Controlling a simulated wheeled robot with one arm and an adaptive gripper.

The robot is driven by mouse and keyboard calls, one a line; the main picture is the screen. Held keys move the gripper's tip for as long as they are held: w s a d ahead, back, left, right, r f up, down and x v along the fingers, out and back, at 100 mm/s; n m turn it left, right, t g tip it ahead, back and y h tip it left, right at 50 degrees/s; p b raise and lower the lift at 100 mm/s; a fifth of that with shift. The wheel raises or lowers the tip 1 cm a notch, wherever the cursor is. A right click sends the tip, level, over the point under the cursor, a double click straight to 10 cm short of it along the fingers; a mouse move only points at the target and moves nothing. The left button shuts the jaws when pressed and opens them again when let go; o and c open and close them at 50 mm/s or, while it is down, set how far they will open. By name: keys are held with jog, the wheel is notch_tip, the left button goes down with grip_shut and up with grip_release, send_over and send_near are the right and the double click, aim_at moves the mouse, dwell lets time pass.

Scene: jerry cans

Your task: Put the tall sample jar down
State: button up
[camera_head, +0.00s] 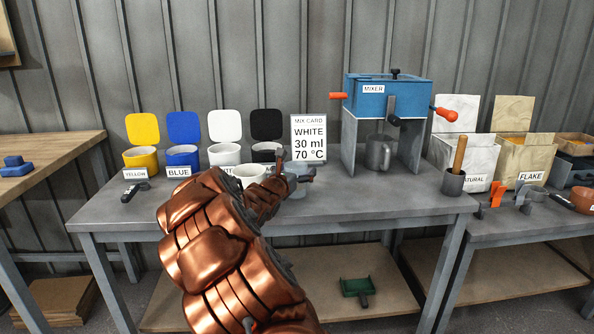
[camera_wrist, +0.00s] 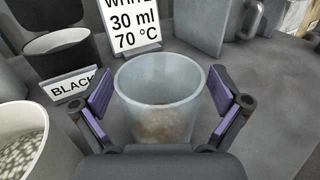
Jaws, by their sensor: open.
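The tall sample jar (camera_wrist: 160,92) is a clear, pale cup with a pale, speckled tan content or base low inside. In the wrist view it stands upright, seemingly on the grey bench. My gripper (camera_wrist: 161,98) is open, with one purple-padded finger on each side of the jar. Narrow gaps show between the pads and the jar wall. In the head view my gripper (camera_head: 295,168) is over the bench in front of the mix card, and my arm and gripper hide most of the jar.
The mix card (camera_head: 310,140) stands just behind the jar. A white cup (camera_head: 249,174) and the black tub (camera_head: 265,150) are to the left. The mixer (camera_head: 388,98) with a metal jug (camera_head: 379,153) stands to the right. Bare bench (camera_head: 345,200) lies right of the jar.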

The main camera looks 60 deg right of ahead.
jog(key=shift+r, duration=0.1)
jog(key=shift+r, duration=0.15)
jog(key=a, duration=0.4)
jog(key=s+a, duration=0.1)
jog(key=a, duration=0.3)
jog(key=a+p, duration=0.1)
jog(key=a, duration=0.3)
jog(key=shift+s, duration=0.35)
